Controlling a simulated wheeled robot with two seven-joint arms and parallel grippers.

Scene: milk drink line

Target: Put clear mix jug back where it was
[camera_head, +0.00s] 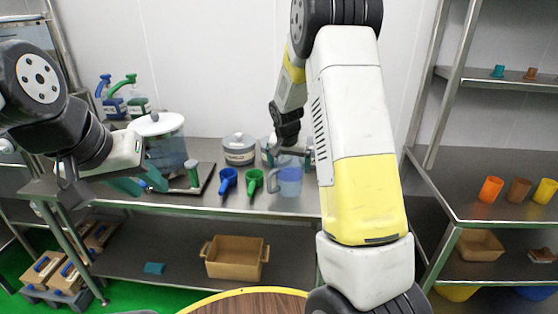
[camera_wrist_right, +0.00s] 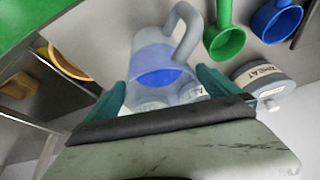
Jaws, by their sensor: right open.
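The clear mix jug (camera_head: 290,181) is a see-through bluish jug with a grey handle, standing near the front edge of the steel counter, right of the green scoop. It also shows in the right wrist view (camera_wrist_right: 155,62), just beyond the teal fingertips. My right gripper (camera_head: 294,152) is open and empty, just behind and above the jug; its fingers (camera_wrist_right: 165,88) are spread with the jug ahead of the gap. Whether they touch it, I cannot tell. My left gripper (camera_head: 142,183) seems open and empty over the left part of the counter, in front of the large lidded pot.
A blue scoop (camera_head: 228,180) and a green scoop (camera_head: 250,181) lie left of the jug. A labelled lidded tub (camera_head: 239,149) stands behind them. The lidded pot (camera_head: 165,140) stands at left. My right arm hides the counter's right part.

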